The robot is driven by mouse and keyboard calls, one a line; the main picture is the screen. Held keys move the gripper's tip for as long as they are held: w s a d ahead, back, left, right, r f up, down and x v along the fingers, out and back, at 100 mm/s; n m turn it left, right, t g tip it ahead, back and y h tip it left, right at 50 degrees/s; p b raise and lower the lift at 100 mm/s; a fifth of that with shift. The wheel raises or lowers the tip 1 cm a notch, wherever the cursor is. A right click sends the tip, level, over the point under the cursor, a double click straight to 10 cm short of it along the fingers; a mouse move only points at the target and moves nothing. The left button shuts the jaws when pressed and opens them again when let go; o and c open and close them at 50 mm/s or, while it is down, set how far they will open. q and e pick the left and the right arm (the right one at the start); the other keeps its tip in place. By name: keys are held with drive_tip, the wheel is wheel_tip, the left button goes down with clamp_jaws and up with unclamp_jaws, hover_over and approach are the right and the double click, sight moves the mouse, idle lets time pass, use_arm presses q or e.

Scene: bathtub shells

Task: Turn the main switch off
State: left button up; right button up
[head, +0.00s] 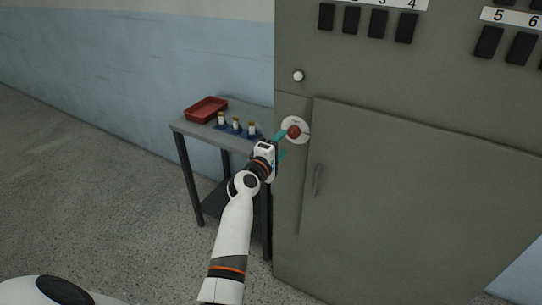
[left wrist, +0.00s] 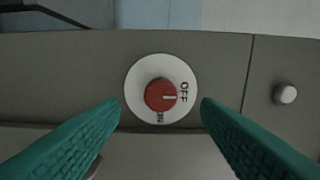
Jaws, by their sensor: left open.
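The main switch is a red round knob (head: 294,132) on a white disc (head: 301,123), on the front of the grey cabinet, left of its door. In the left wrist view the knob (left wrist: 160,95) has a white line pointing right, toward the word OFF on the disc (left wrist: 161,65); another label is at the bottom. My left gripper (head: 283,145) is open in front of the switch, with its green fingers on either side of the knob and visibly apart from it in the wrist view. My right gripper is not in view.
The grey cabinet (head: 400,190) has a door handle (head: 317,181), a small white knob (head: 298,76) and black switches above. A side table (head: 190,127) to the left carries a red tray (head: 206,110) and several small bottles in a blue holder. Open floor lies at left.

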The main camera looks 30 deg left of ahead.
use_arm(q)
drive_tip(key=s, duration=0.6)
drive_tip(key=shift+s, duration=0.2)
drive_tip(key=shift+f, duration=0.1)
